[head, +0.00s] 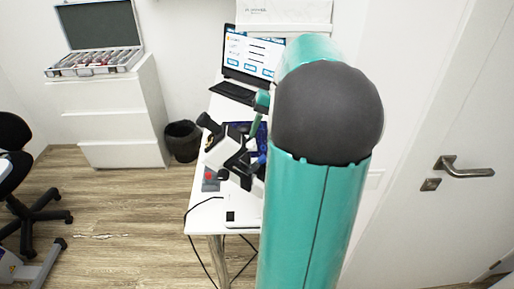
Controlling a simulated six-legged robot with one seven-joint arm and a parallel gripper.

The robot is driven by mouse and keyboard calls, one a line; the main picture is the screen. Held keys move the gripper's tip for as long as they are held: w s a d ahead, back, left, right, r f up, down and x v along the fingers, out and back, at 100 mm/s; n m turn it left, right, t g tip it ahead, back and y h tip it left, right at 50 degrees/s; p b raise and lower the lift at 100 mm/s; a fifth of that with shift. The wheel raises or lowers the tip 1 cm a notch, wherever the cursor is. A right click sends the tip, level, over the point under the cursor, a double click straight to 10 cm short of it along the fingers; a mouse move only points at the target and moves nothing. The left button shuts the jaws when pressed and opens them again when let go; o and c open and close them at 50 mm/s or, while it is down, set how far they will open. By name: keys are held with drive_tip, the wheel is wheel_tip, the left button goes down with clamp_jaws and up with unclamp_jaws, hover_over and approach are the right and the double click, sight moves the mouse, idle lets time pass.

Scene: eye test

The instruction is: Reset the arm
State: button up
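My teal arm with its dark rounded joint cover fills the centre right of the head view. Beyond it, a black and white assembly (235,160) over the white table (207,215) looks like my gripper. It is small and partly covered by my arm, so I cannot tell whether its fingers are open or shut, or whether it holds anything.
An open laptop (252,55) stands at the table's back. A grey box with a red button (210,180) lies near its left edge. Left are a black bin (183,141), white drawers (110,120) with an open case (95,62), and a chair (15,190). A door (440,110) is right. Floor between is clear.

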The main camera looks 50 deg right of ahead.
drive_tip(key=v, duration=0.5)
drive_tip(key=shift+s+d+r, duration=0.25)
drive_tip(key=shift+s, duration=0.05)
drive_tip(key=w+a+n+h, duration=0.2)
drive_tip(key=a, duration=0.9)
drive_tip(key=w+a+n+h, duration=0.1)
drive_tip(key=w+a+n, duration=0.1)
drive_tip(key=a, duration=0.9)
drive_tip(key=s+a+f+n+t, duration=0.1)
drive_tip(key=s+a+f+n, duration=0.1)
drive_tip(key=a, duration=0.5)
drive_tip(key=s+a+f+n+t+h, duration=0.1)
drive_tip(key=s+a+f+n+t, duration=0.1)
drive_tip(key=s+a, duration=0.3)
drive_tip(key=a+n, duration=0.1)
drive_tip(key=a, duration=0.2)
drive_tip(key=shift+a, duration=0.35)
